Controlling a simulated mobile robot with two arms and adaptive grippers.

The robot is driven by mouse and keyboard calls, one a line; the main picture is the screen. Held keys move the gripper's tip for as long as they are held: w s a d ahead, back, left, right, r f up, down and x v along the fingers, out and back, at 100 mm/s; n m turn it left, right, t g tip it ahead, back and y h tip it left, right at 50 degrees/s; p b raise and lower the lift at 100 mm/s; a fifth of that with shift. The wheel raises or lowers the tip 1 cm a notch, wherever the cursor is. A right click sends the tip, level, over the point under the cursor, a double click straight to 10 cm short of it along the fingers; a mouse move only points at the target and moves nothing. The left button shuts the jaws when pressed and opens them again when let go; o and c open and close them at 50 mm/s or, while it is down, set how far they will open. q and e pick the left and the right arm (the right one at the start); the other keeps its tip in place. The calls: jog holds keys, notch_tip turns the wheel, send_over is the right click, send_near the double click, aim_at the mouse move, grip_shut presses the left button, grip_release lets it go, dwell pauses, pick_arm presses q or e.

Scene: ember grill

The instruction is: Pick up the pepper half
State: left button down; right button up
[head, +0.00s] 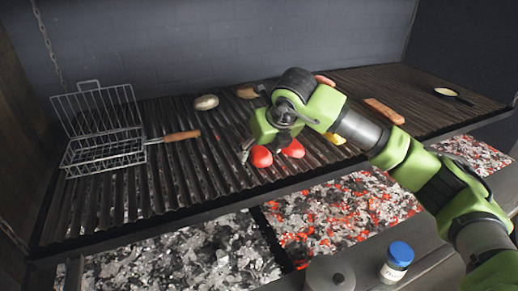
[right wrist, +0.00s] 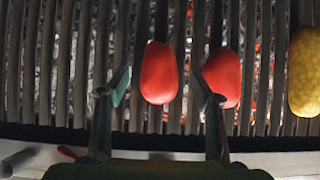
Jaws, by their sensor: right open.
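Two red pepper halves lie side by side on the dark ridged grill. In the head view the left pepper half (head: 261,157) and the right pepper half (head: 294,149) sit just below my right gripper (head: 259,143). In the right wrist view the left pepper half (right wrist: 158,72) lies between the lines of my open right gripper's (right wrist: 162,90) two fingers. The right pepper half (right wrist: 224,76) is beside the right finger, which overlaps its left edge. The gripper holds nothing. My left gripper is not in view.
A yellow corn piece (right wrist: 304,72) lies right of the peppers. A wire basket (head: 100,128) with a wooden handle (head: 182,136) stands at left. A blue-capped jar (head: 397,262) stands in front.

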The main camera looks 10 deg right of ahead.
jog(key=shift+w+f, duration=0.3)
jog(key=shift+f, duration=0.15)
jog(key=shift+c, duration=0.3)
jog(key=c, duration=1.1)
jog(key=shift+r, duration=0.1)
